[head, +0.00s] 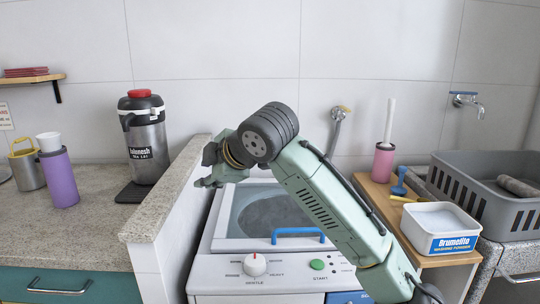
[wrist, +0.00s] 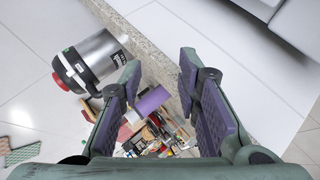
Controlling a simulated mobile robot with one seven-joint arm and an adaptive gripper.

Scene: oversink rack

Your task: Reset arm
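My green arm reaches up from the lower right in the head view and bends at a dark grey joint above the washing machine (head: 250,270). My gripper (head: 205,168) is at the left end of the arm, near the top of the low tiled wall. In the wrist view my gripper (wrist: 160,90) has its two purple-padded fingers spread wide apart. Nothing is between the pads; the counter edge and items beyond show through the gap.
A steel flask (head: 145,137) with a red cap and a purple bottle (head: 60,178) stand on the left counter (head: 95,225). A washing powder box (head: 440,230), a pink brush holder (head: 383,163) and a grey basket (head: 495,190) are at the right. A faucet (head: 465,100) is on the wall.

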